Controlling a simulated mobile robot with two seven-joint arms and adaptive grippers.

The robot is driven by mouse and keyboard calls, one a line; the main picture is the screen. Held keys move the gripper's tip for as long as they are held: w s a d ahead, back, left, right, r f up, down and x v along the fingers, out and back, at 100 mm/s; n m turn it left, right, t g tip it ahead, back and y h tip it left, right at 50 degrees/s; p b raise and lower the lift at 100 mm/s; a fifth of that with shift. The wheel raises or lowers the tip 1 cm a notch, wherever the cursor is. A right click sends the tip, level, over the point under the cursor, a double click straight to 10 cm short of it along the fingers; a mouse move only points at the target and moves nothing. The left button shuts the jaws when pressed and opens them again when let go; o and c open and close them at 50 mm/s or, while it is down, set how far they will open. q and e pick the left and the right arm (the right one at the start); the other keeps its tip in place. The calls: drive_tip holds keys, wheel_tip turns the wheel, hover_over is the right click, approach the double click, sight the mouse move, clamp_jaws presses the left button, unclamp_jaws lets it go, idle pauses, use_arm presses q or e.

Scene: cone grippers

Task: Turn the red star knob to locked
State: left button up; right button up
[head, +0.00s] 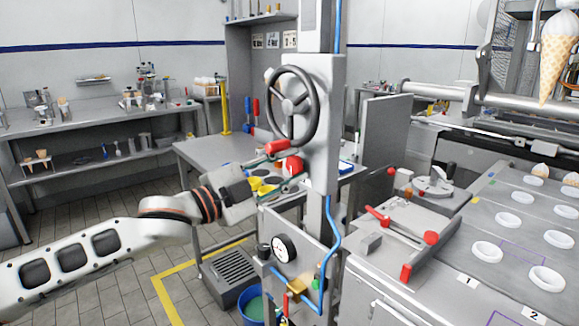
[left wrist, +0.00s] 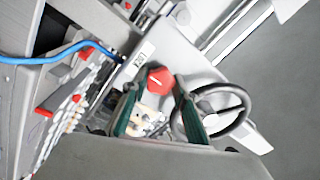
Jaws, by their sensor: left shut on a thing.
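The red star knob (head: 293,165) sits on the grey column (head: 322,130), below the large handwheel (head: 291,105). In the left wrist view the knob (left wrist: 159,81) shows a white line on its face, between my two green-padded fingers. My left gripper (head: 283,174) reaches it from the left and is shut on it; its fingertips (left wrist: 155,90) are at the knob's two sides. A small white label (left wrist: 139,59) is beside the knob, its text too small to read. My right gripper is not in view.
The handwheel (left wrist: 218,110) with its red handle (head: 277,146) is close to my left gripper. A pressure gauge (head: 285,248) and a blue hose (head: 331,250) are lower on the column. A bench with a red-handled clamp (head: 378,216) stands to the right.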

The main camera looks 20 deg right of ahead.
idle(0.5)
use_arm(q)
drive_tip(key=o, duration=1.1)
drive_tip(key=v, duration=1.2)
